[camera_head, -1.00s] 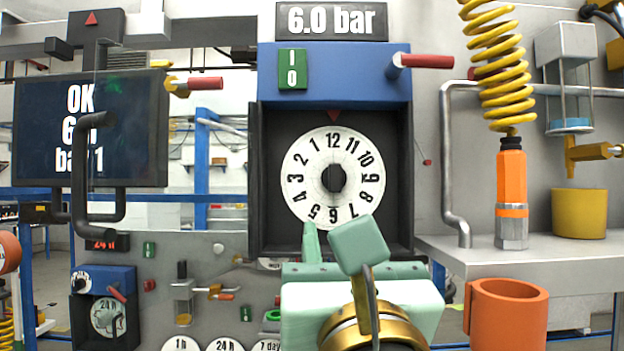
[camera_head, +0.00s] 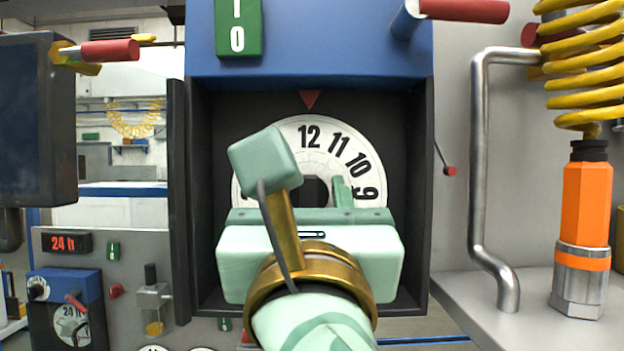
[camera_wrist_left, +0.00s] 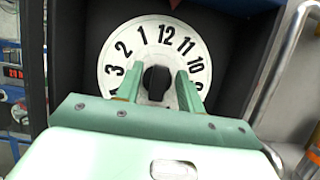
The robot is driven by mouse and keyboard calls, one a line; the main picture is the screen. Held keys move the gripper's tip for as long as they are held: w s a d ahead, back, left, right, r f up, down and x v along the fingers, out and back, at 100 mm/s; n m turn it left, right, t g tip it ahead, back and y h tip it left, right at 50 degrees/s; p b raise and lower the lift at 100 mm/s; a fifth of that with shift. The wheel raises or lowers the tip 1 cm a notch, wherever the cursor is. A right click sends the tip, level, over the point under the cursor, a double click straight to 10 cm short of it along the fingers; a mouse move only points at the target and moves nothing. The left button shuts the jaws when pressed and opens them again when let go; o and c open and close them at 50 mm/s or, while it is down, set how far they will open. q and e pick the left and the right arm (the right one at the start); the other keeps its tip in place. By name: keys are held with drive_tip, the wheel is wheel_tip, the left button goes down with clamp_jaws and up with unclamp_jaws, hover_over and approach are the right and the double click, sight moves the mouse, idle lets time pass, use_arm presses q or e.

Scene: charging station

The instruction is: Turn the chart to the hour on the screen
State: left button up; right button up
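The chart (camera_head: 334,152) is a white hour dial in a black recessed box. It also shows in the left wrist view (camera_wrist_left: 148,56). The 12 stands under the red triangle marker (camera_head: 310,99). A dark hub knob (camera_wrist_left: 157,83) sits at its centre. My left gripper (camera_head: 313,190) is in front of the dial. In the left wrist view its fingers (camera_wrist_left: 158,88) are apart, one on each side of the knob; contact cannot be told. The gripper hides the dial's lower part in the head view. The screen (camera_head: 36,125) is cut off at left, its text out of view. My right gripper is not in view.
The box walls (camera_head: 418,200) surround the dial. A red-tipped lever (camera_head: 462,10) juts out at upper right. A grey pipe (camera_head: 480,160), a yellow coil (camera_head: 590,65) and an orange fitting (camera_head: 586,205) stand to the right. A small panel (camera_head: 130,285) is at lower left.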

use_arm(q)
drive_tip(key=shift+w+r, duration=0.1)
drive_tip(key=shift+w, duration=0.1)
drive_tip(key=shift+s, duration=0.25)
drive_tip(key=shift+c, duration=0.4)
clamp_jaws()
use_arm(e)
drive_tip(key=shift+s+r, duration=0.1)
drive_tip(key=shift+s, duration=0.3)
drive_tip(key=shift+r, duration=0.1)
